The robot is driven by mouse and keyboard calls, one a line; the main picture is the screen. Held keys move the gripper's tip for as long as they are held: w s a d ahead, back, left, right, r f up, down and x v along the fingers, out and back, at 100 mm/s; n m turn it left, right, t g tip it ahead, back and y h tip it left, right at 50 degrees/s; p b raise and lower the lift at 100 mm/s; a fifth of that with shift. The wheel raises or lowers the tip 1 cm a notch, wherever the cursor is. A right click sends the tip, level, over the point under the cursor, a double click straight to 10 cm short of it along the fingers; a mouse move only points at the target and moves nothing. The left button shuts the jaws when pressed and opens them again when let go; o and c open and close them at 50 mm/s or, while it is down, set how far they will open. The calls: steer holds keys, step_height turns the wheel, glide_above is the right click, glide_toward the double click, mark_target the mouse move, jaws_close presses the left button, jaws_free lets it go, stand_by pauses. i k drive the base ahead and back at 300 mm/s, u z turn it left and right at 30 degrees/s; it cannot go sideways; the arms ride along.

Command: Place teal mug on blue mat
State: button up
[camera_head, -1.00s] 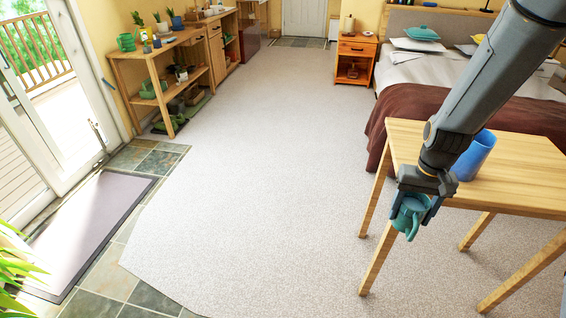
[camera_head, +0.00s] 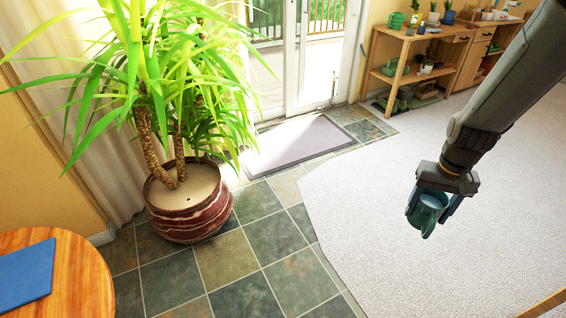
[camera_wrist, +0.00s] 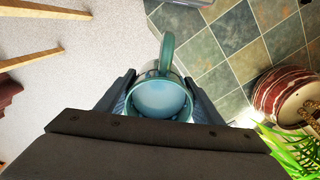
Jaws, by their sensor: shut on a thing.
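The teal mug (camera_head: 428,209) hangs in my gripper (camera_head: 433,205) at the right of the head view, in the air above the pale carpet. In the wrist view my gripper (camera_wrist: 160,95) has a finger on each side of the mug (camera_wrist: 160,98), and the mug's handle points to the top of the picture. The blue mat (camera_head: 24,274) lies flat on a round wooden table (camera_head: 82,285) at the lower left of the head view, cut off by the picture's edge. The mug is well apart from the mat.
A large potted plant (camera_head: 190,205) with spreading leaves stands on the slate tiles between the round table and my arm. A doormat (camera_head: 297,142) lies before the glass door. A wooden shelf (camera_head: 420,60) stands at the back right. Carpet and tiles in between are clear.

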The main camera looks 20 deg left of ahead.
mark_target(20, 274)
steer(key=u, duration=0.5)
steer(key=i, duration=0.85)
steer(key=u, duration=2.4)
steer(key=i, duration=1.5)
